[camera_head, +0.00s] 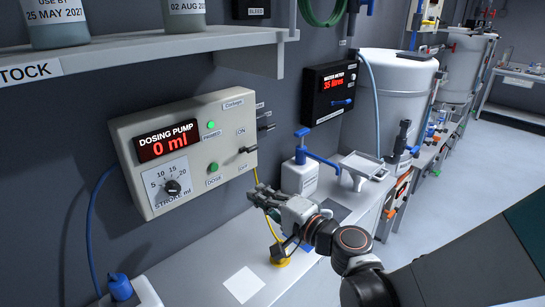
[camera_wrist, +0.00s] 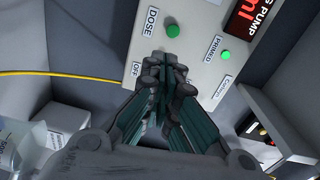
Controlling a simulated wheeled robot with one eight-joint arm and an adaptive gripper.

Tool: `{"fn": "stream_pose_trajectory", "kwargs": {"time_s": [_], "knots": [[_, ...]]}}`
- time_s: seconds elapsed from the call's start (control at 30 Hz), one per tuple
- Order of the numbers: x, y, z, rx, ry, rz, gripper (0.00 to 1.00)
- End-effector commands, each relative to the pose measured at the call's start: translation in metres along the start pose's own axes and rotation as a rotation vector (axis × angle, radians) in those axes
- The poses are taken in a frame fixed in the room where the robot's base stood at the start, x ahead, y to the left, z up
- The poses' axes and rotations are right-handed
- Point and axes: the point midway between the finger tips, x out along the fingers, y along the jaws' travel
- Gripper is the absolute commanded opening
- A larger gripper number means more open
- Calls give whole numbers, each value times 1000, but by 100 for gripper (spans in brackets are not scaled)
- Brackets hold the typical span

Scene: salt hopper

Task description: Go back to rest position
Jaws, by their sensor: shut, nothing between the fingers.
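My gripper (camera_head: 262,200) is shut and empty. In the head view it hangs in front of the dosing pump's lower right side, above the bench, apart from the panel as far as I can tell. The dosing pump (camera_head: 185,150) is a beige box on the wall. Its red display reads 0 ml. Its lever by ON and OFF points to the right.
A shelf (camera_head: 140,52) with jars overhangs the pump. A white pump bottle (camera_head: 299,178) with a blue top stands on the bench (camera_head: 190,262) behind my gripper. The water meter (camera_head: 330,90) reads 35 litres. A white tank (camera_head: 395,95) stands beyond. Clear floor (camera_head: 485,165) lies to the right.

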Motion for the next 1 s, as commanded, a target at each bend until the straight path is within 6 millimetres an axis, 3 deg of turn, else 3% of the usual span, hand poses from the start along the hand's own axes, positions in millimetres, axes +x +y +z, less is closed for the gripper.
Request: {"fn": "stream_pose_trajectory", "kwargs": {"time_s": [0.1, 0.47, 0.67, 1.0], "knots": [[-19, 3, -10, -131, 10, 84, 0], [-94, 26, -16, -468, -36, 420, 0], [-152, 45, -22, -623, -60, 632, 0], [-271, 74, -32, -832, -90, 1016, 0]]}}
